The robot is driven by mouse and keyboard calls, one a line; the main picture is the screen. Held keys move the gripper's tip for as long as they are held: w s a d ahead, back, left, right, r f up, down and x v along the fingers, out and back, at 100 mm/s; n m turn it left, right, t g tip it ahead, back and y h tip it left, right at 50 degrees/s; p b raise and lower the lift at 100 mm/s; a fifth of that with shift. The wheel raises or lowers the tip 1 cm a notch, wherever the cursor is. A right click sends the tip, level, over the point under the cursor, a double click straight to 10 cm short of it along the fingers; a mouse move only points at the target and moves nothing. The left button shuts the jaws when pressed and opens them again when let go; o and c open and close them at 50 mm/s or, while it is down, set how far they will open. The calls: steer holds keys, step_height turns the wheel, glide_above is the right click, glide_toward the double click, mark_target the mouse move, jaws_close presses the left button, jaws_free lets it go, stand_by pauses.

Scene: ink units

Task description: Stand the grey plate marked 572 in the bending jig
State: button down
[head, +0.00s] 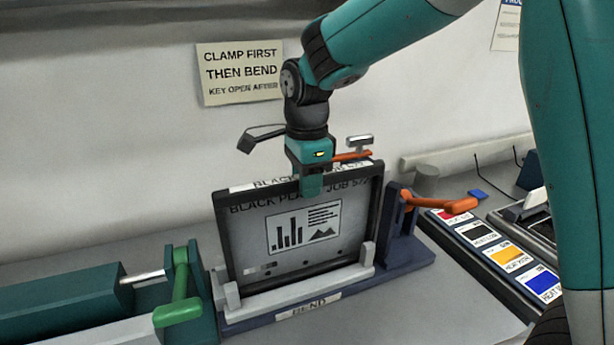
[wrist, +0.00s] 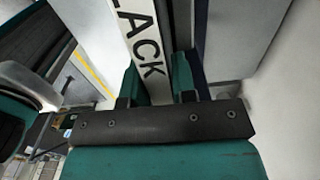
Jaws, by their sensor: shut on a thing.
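The grey plate (head: 243,232) has a dark border, printed charts and lettering reading "BLACK PLATE JOB 57…", the last digit unclear. It stands upright in the bending jig (head: 407,262), its lower edge behind the jig's pale front bar, so I cannot tell whether it touches the bottom. My gripper (head: 312,188) comes down from above and is shut on the plate's top edge near its middle. In the wrist view, the white lettered top strip (wrist: 146,52) of the plate runs between the teal fingers of my gripper (wrist: 157,85).
An orange lever (head: 440,203) sticks out at the jig's right end. A green-handled clamp unit (head: 182,295) stands close on the left. A tray of coloured cards (head: 495,250) lies to the right. A wall sign (head: 240,73) reads "CLAMP FIRST THEN BEND".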

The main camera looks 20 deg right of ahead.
steer(key=shift+f, duration=0.65)
stand_by(0.5)
steer(key=c, duration=0.8)
jaws_free()
steer(key=shift+c, duration=0.2)
step_height(320, 180, up, 17)
steer(key=b, duration=0.1)
steer(key=shift+r+b, duration=0.2)
steer(key=shift+b, duration=0.2)
